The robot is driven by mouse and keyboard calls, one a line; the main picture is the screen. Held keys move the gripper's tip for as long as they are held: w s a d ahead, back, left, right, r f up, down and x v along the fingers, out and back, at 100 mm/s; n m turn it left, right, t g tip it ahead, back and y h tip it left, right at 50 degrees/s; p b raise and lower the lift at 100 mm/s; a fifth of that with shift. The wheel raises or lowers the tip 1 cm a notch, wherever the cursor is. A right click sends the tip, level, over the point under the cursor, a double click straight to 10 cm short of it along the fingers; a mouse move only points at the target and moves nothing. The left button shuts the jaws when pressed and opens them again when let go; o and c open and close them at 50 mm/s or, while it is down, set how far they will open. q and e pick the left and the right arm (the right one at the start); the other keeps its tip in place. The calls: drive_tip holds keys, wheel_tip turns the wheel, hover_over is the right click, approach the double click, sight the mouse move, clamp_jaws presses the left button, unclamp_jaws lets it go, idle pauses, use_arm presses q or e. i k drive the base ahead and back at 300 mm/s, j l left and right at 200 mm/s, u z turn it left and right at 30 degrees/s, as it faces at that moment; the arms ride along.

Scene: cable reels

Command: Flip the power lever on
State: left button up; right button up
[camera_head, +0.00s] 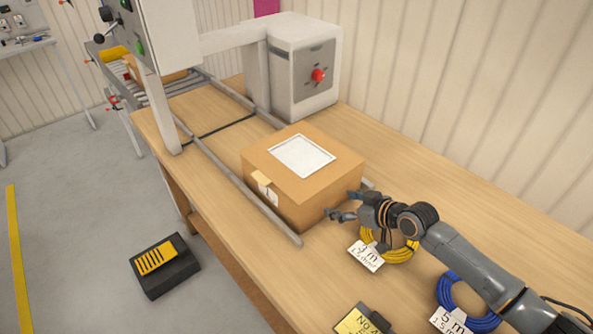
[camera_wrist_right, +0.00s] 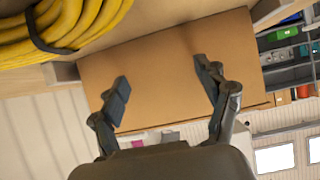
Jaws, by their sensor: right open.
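A white machine box (camera_head: 303,66) stands on the bench with a red knob (camera_head: 318,75) on its dark panel. Another panel on a white cabinet (camera_head: 172,35) at the upper left carries black knobs (camera_head: 125,5) and a green button (camera_head: 139,46). I cannot tell which control is the power lever. My right gripper (camera_head: 347,206) is open and empty beside the near right side of a cardboard box, far from both panels. In the right wrist view its spread fingers (camera_wrist_right: 160,76) face the box's brown side. My left gripper is out of view.
The cardboard box (camera_head: 262,160) sits by metal guide rails (camera_head: 240,190). Yellow (camera_head: 400,254) and blue (camera_head: 455,290) cable coils with tags lie near my right arm. A black and yellow pedal (camera_head: 166,275) is on the floor. The bench's right back is clear.

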sight(99, 38)
drive_tip(key=i+j, duration=1.15)
drive_tip(key=j, duration=0.2)
drive_tip(key=k+j, duration=0.2)
drive_tip(key=k, duration=0.25)
drive_tip(key=k+j, duration=0.25)
drive_tip(key=k, duration=0.2)
drive_tip(key=k+j, duration=0.2)
drive_tip(key=k, duration=0.25)
